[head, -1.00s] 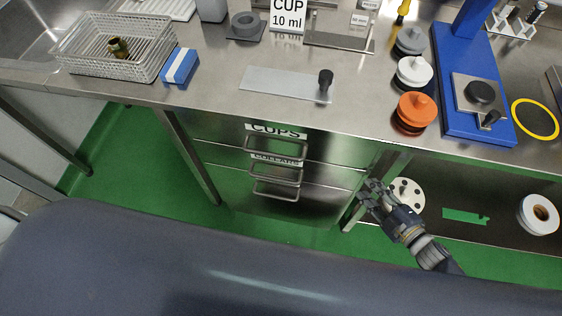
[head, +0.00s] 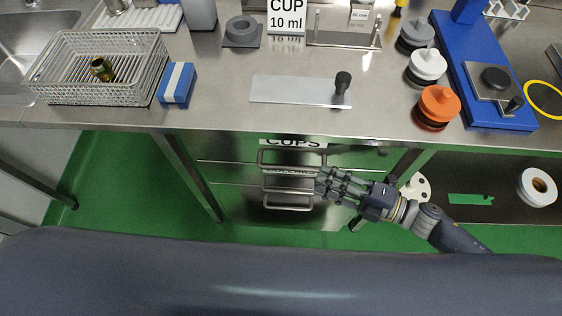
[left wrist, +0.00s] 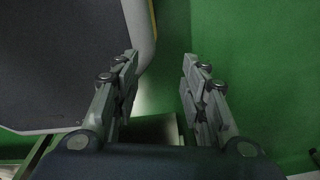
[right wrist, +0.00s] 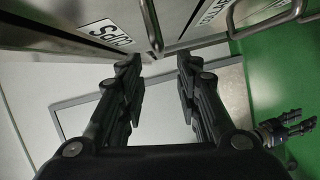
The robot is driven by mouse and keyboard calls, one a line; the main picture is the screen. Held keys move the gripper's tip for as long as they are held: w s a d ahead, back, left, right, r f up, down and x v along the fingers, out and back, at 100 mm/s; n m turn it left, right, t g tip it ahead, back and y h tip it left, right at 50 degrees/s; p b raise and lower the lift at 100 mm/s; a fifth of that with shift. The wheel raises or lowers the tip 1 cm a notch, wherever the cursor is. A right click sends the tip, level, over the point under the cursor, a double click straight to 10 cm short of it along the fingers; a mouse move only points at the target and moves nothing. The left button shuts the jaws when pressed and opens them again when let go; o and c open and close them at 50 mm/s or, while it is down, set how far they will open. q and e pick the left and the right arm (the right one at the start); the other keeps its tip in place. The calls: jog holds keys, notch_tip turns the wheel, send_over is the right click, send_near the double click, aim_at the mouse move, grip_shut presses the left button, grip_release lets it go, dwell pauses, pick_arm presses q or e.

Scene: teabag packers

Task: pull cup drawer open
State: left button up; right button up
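The cup drawer (head: 228,172) is the top steel drawer under the worktop and looks shut. Its CUPS label (head: 293,142) sits above a bar handle (head: 288,171); the label (right wrist: 104,34) and the handle (right wrist: 150,25) also show in the right wrist view. My right gripper (head: 322,181) is at the handle's right side in the head view. In the right wrist view its fingers (right wrist: 157,68) are apart, with the handle just beyond the tips, not gripped. My left gripper (left wrist: 158,70) is open and empty over the floor; it is outside the head view.
Table legs (head: 188,178) stand on both sides of the drawers. A wire basket (head: 62,98) and a blue block (head: 177,83) stand on the worktop. The green floor (head: 120,185) at left is clear.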

aim_at(293, 167)
jog(key=p+x, duration=0.1)
jog(key=x, duration=0.3)
jog(key=shift+r, duration=0.2)
jog(key=x, duration=0.4)
jog(key=shift+w+a+f, duration=0.1)
jog(key=shift+w+a, duration=0.05)
pick_arm(q)
jog(key=shift+s+d+r+p, duration=0.15)
jog(key=shift+d+r, duration=0.2)
jog(key=shift+r, duration=0.15)
jog(key=shift+s+d+r+p, duration=0.15)
jog(key=shift+d+r, duration=0.15)
jog(key=shift+r, duration=0.15)
pick_arm(e)
jog(key=shift+w+a+f, duration=0.1)
jog(key=shift+w+a, duration=0.05)
jog(key=shift+a, duration=0.4)
pick_arm(q)
jog(key=shift+w, duration=0.1)
pick_arm(e)
grip_shut()
pick_arm(q)
jog(key=shift+d, duration=0.1)
